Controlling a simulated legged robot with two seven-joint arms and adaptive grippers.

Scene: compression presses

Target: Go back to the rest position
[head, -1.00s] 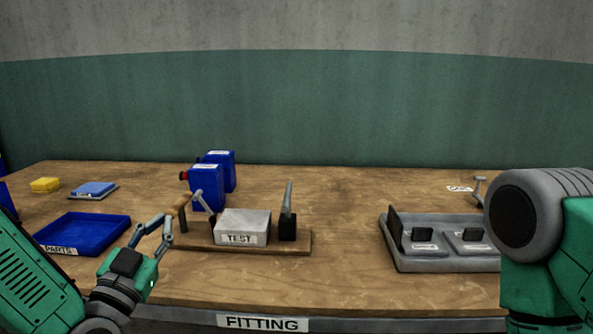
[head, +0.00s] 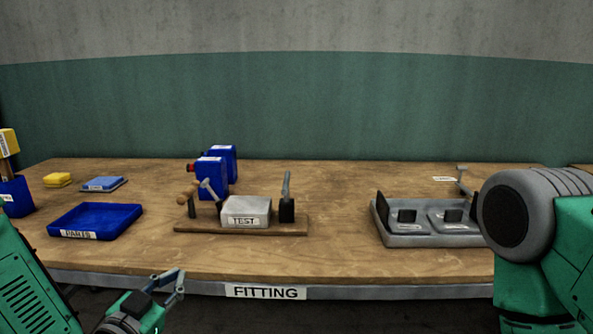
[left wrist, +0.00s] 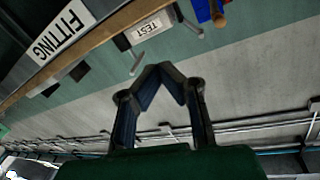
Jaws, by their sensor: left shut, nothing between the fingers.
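My left gripper (head: 176,281) is low at the lower left of the head view, in front of the bench's front edge. It is shut and empty, and its closed fingers also show in the left wrist view (left wrist: 160,70). The wooden bench (head: 300,255) stands beyond it. The grey TEST block (head: 246,212) sits on a wooden base with levers, apart from the gripper. My right arm fills the right edge of the head view, but its gripper is out of view.
A blue parts tray (head: 97,217) lies at the bench's left. Blue containers (head: 212,178) stand behind the TEST block. A grey tray (head: 430,240) with dark-handled pieces sits at the right. The FITTING label (head: 265,292) is on the front edge.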

